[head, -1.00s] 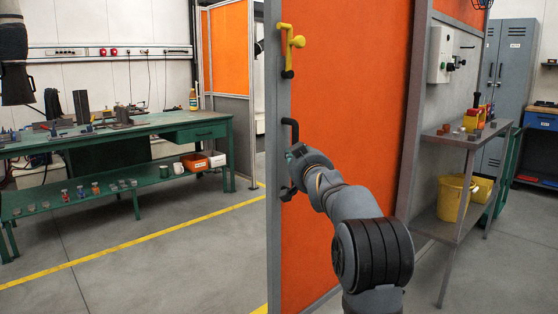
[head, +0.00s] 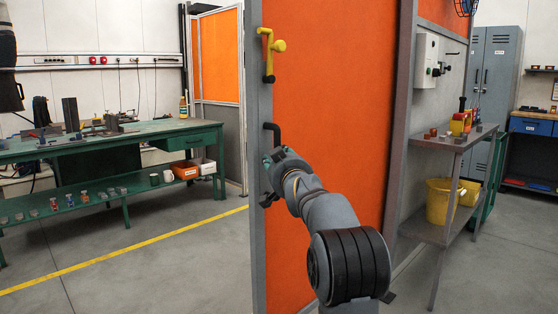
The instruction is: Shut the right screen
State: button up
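The right screen is a tall orange panel (head: 335,110) in a grey frame, standing upright with its free edge towards me in the middle of the head view. A yellow latch (head: 271,46) with a black tip sits high on that grey edge. Below it is a black upright handle (head: 272,130), its top visible above my gripper. My gripper (head: 268,180) is at the handle, and its fingers overlap the handle's lower part. The gripper's own body hides much of the fingers, so I cannot tell whether they are closed on the handle.
Another orange screen (head: 220,55) stands at the back left, with a gap before the right screen. A green workbench (head: 190,138) is at left. A grey shelf table (head: 440,142) with a yellow bucket (head: 440,202) stands right. A yellow line (head: 130,255) crosses clear floor.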

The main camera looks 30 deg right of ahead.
jog(key=shift+a, duration=0.1)
jog(key=v, duration=1.2)
jog(key=shift+w, duration=0.1)
jog(key=x, duration=0.6)
jog(key=d+x, duration=0.1)
jog(key=x, duration=0.5)
jog(key=shift+d, duration=0.15)
jog(key=shift+p, duration=0.3)
